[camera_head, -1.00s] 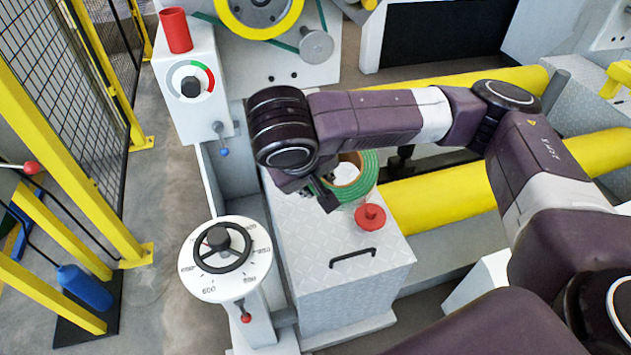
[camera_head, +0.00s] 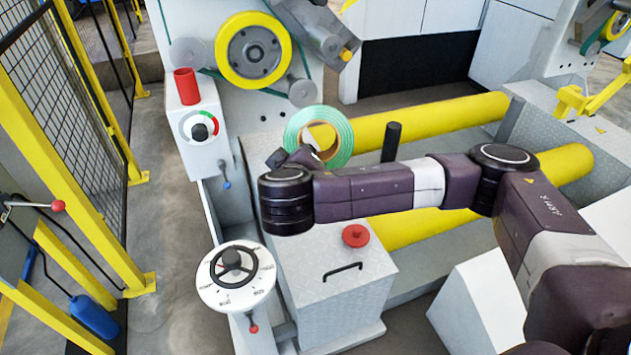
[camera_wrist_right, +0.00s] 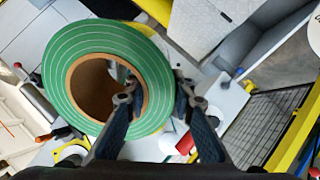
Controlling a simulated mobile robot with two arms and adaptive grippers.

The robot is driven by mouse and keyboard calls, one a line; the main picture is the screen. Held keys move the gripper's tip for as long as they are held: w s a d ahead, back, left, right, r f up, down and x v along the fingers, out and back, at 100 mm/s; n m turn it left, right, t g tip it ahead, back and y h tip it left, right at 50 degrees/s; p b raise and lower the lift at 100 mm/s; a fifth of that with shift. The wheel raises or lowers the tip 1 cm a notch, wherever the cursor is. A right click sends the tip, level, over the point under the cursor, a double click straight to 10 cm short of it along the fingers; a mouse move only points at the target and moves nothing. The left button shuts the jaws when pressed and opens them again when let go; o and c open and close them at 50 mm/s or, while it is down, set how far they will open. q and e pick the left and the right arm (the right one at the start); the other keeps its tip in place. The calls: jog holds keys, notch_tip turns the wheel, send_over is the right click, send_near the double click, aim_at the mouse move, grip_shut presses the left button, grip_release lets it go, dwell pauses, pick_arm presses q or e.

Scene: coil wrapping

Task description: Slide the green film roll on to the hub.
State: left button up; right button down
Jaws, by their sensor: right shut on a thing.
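The green film roll (camera_head: 338,124) is a pale green ring with a brown core, raised and standing on edge above the grey box. My right gripper (camera_head: 298,158) is at its lower left, largely behind my wrist. In the right wrist view the roll (camera_wrist_right: 160,70) fills the upper left, and the right gripper (camera_wrist_right: 155,92) is shut on its wall, one finger inside the core. A grey round spindle end (camera_head: 302,92), possibly the hub, sticks out of the machine just above and left of the roll, below the yellow wheel (camera_head: 225,50). My left gripper is not in view.
A grey box (camera_head: 350,290) with a red disc (camera_head: 355,236) stands below my arm. A dark post (camera_head: 391,142) and yellow rollers (camera_head: 440,118) lie to the right. A red cup (camera_head: 187,86) and a dial pedestal (camera_head: 236,277) are at left.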

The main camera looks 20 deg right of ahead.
pick_arm(q)
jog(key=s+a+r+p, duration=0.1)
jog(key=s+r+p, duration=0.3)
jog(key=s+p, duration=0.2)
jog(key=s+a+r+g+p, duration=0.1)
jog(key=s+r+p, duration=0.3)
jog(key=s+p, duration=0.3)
jog(key=p, duration=0.3)
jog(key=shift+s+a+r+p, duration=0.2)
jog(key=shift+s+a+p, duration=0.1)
jog(key=shift+p, duration=0.1)
pick_arm(e)
jog(key=w+d+r+n+t+y, duration=0.1)
jog(key=w+r, duration=0.3)
jog(key=r, duration=0.8)
jog(key=w+d+r+n+t+y, duration=0.1)
jog(key=w+r+t+y, duration=0.1)
jog(key=r, duration=1.1)
jog(key=w+d+r+n+t+y, duration=0.1)
jog(key=w+r, duration=0.4)
jog(key=r, duration=0.8)
jog(key=shift+w+d+n+t+y, duration=0.15)
jog(key=shift+w+n+t+y, duration=0.35)
jog(key=shift+t, duration=0.7)
pick_arm(q)
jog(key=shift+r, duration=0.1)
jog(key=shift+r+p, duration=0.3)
jog(key=shift+p, duration=0.1)
pick_arm(e)
jog(key=shift+w, duration=2.8)
